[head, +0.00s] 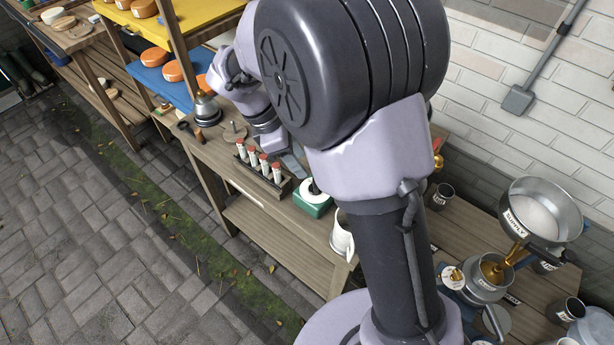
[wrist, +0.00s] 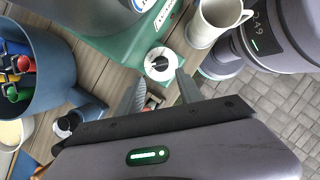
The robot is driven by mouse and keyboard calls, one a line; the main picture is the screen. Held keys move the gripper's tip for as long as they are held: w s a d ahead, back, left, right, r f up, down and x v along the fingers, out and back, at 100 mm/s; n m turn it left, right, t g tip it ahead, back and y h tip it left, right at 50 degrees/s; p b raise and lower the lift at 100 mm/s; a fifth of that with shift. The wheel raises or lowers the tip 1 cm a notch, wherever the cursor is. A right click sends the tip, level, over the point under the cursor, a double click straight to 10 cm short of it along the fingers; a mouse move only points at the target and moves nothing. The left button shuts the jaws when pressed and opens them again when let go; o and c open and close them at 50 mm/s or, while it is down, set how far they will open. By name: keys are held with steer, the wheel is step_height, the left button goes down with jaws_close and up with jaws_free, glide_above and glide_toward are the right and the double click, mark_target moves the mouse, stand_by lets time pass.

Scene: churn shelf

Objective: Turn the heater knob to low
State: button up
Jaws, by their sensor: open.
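The heater is a green box (wrist: 128,48) with a label, lying at the top middle of the wrist view. Its knob (wrist: 157,64) is black on a round white dial, at the near end of the box. In the head view the green heater (head: 313,208) stands on the bench beside my arm, partly hidden by it. My gripper (wrist: 160,78) is open and empty. Its two fingers point toward the knob, one on each side, and appear just short of it. The dial's markings are too small to read.
A white mug (wrist: 211,20) stands close to the right of the knob. A blue container (wrist: 45,60) with coloured pens is at the left. In the head view a rack of red-capped tubes (head: 265,172) is left of the heater. The paved floor (head: 120,260) is clear.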

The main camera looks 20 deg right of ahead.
steer(key=b+x, duration=0.3)
steer(key=x, duration=0.6)
steer(key=shift+d+f+b, duration=0.1)
steer(key=shift+f+b, duration=0.2)
steer(key=shift+f, duration=0.1)
jaws_close()
steer(key=shift+r, duration=0.1)
steer(key=shift+p, duration=0.45)
steer(key=shift+r+m+g+p, duration=0.15)
steer(key=shift+m+g+p, duration=0.15)
steer(key=shift+m+p, duration=0.45)
steer(key=m+p, duration=0.2)
steer(key=p, duration=0.1)
steer(key=shift+w+g+y, duration=0.1)
steer(key=shift+g+y, duration=0.2)
steer(key=shift+g, duration=0.1)
steer(key=shift+w+d+m+g+y+p, duration=0.1)
steer(key=shift+m+g+y+p, duration=0.25)
steer(key=shift+m+p, duration=0.8)
steer(key=shift+d+m+g+y+p, duration=0.1)
steer(key=shift+m+g+y+p, duration=0.4)
steer(key=shift+m, duration=1)
steer(key=shift+a+f, duration=0.1)
steer(key=shift+f, duration=0.1)
